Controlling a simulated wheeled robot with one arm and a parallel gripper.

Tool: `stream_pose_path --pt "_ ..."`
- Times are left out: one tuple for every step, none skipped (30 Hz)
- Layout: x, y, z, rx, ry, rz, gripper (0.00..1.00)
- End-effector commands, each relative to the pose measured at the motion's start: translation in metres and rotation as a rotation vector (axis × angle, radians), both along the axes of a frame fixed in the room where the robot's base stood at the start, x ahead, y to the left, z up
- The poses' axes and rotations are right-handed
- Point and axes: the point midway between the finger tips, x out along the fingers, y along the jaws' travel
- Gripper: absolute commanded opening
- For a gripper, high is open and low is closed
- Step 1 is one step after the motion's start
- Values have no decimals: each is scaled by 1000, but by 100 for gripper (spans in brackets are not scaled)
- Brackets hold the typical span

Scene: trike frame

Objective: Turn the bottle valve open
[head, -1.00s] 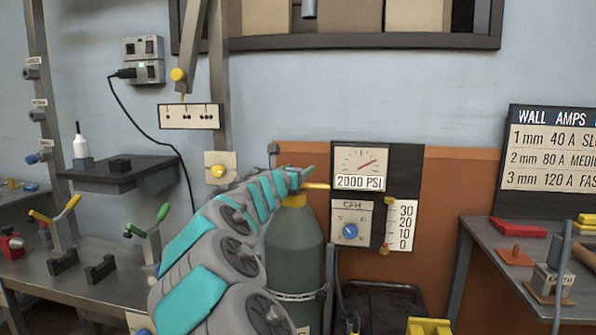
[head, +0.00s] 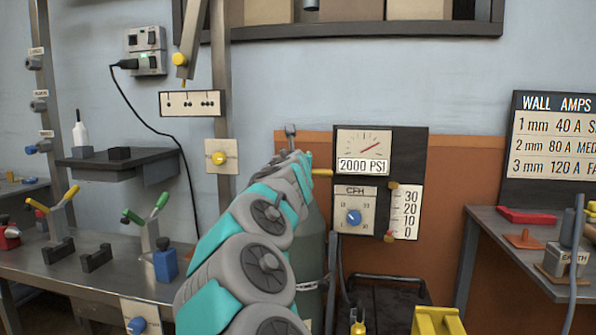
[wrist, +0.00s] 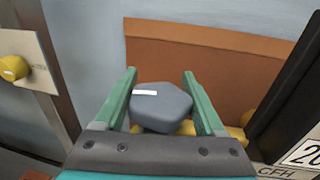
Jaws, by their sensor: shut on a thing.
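The bottle (head: 314,255) is a grey upright cylinder, largely hidden behind my arm in the head view. Its valve knob (wrist: 160,107) is a grey-blue, rounded, many-sided knob with a white mark on its left upper face, seen in the wrist view. My gripper (wrist: 159,74) has its two green fingers on either side of the knob and is shut on it. Yellow fittings show below the knob. In the head view my arm hides the knob and the bottle's neck.
A CFH panel with a blue dial (head: 353,217) and a scale (head: 406,212) stand right of the bottle. A yellow knob on a wall plate (head: 219,158) is to the left. A workbench (head: 80,280) is at left, another table (head: 520,250) at right.

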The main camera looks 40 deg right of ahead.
Motion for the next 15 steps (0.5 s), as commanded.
stream_pose_path --pt "-1 -2 -8 -1 -2 33 16" --pt "0 -1 -8 0 -1 62 16" --pt "1 0 -8 0 -3 95 16" --pt "1 1 -7 0 -4 120 16" --pt "2 2 -7 0 -3 150 16" --pt "2 2 -7 0 -3 185 16" --pt "2 3 -6 0 -3 215 16" --pt "3 4 -6 0 -3 243 16" --pt "3 4 -6 1 -2 279 16" --pt "4 6 -5 2 -1 309 16" --pt "4 6 -4 1 -2 334 16" --pt "5 7 -4 1 -2 373 16" --pt "5 8 -3 0 -1 398 16" --pt "6 9 -3 0 -1 423 16" --pt "6 10 -2 1 -1 457 16"
